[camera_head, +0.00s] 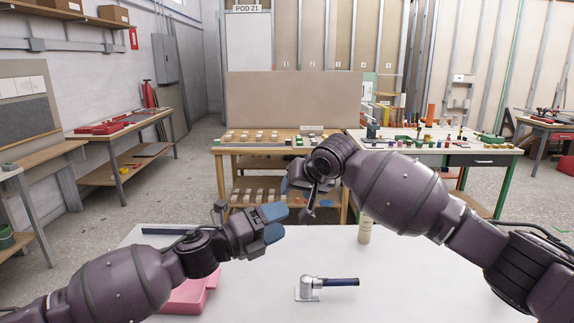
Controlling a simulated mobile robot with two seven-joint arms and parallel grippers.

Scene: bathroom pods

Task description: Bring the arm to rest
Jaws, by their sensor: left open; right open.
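My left arm comes in from the lower left over the white table (420,285). My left gripper (272,223) has blue finger pads, points right and is open, with nothing seen between its fingers. My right arm comes in from the right and bends at its wrist near the picture's middle. My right gripper (299,197) is open, a little above and to the right of the left one in the picture. Its fingers are partly hidden by its own wrist. The two grippers look close together; I cannot tell the gap in depth.
On the white table, a chrome tap fitting (309,288) with a dark blue handle lies front centre. A pink tray (190,297) is partly behind my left arm. A cream bottle (365,230) stands below my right arm. A wooden workbench (245,149) stands beyond.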

